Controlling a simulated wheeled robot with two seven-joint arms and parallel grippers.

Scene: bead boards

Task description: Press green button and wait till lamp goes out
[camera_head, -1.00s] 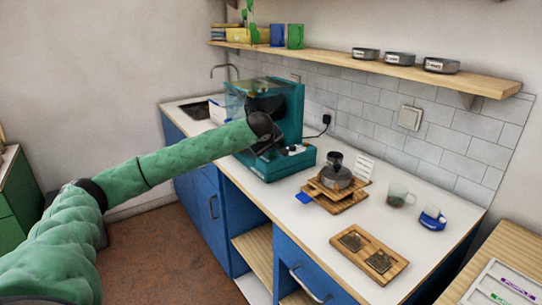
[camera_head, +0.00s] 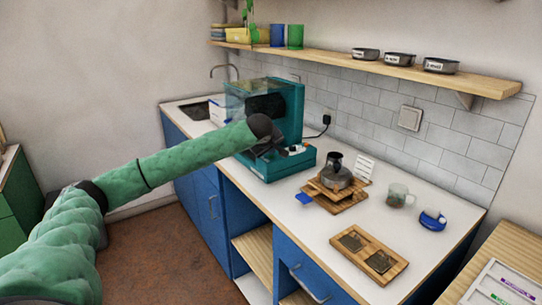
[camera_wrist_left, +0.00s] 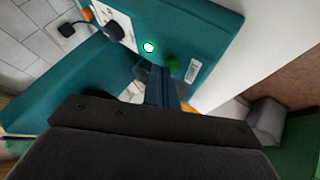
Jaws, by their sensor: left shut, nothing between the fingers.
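The teal machine (camera_head: 292,110) stands on the white counter. In the left wrist view its teal panel (camera_wrist_left: 205,30) carries a green button (camera_wrist_left: 172,62) and a round lamp (camera_wrist_left: 149,47), which is lit bright with a green rim. My left gripper (camera_head: 277,151) is at the machine's front, above its lower base. It also shows in the left wrist view (camera_wrist_left: 163,82), where its fingers are shut and empty, with their tips right beside the green button. I cannot tell if they touch it. My right gripper is in neither view.
To the right on the counter are a wooden stand (camera_head: 335,190) with a dark pot, a glass mug (camera_head: 399,196), a blue tape dispenser (camera_head: 433,220) and a wooden board (camera_head: 368,256). A shelf (camera_head: 400,68) hangs above. The sink (camera_head: 195,110) is at the left.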

